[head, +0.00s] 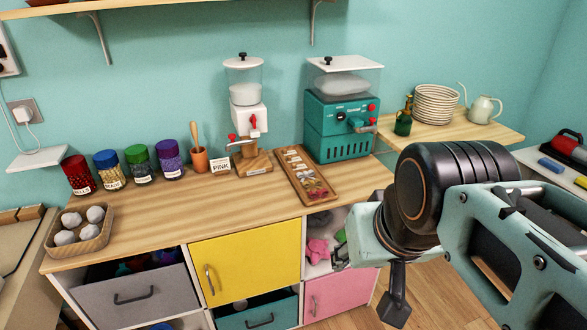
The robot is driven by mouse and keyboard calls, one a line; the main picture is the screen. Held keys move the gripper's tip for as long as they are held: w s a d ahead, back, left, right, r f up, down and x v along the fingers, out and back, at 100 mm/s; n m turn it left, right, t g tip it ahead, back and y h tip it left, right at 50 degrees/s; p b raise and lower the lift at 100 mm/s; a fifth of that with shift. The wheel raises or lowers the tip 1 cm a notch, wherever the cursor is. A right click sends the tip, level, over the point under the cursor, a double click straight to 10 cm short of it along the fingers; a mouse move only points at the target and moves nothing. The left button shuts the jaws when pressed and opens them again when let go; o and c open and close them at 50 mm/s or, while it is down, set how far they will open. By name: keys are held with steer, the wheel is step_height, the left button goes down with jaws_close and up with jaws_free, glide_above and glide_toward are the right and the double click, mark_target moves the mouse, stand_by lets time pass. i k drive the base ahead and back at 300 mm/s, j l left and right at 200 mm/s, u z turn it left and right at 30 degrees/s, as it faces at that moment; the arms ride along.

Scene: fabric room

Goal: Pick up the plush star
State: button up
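I cannot clearly make out a plush star. A pink soft-looking shape (318,249) sits in the open cubby of the counter, right of the yellow door; it is too small to tell if it is a star. A green and grey item (340,248) lies beside it, partly behind my arm. My arm fills the right side, in front of the counter. A dark part at its lower end, likely my gripper (394,302), points down over the floor, right of the cubbies. Its fingers are not distinct, and I see nothing held.
The wooden counter (240,212) holds jars, two dispensers, a wooden tray (307,203) and a bowl of pale balls (106,232). Below are a grey drawer (130,290), a yellow door (245,262), a teal drawer (258,312) and a pink door (340,295). Wood floor shows at lower right.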

mark_target(314, 258)
steer(key=i+l, duration=0.35)
steer(key=i+l+u, duration=0.25)
steer(key=i+l, duration=0.3)
steer(key=l, duration=0.1)
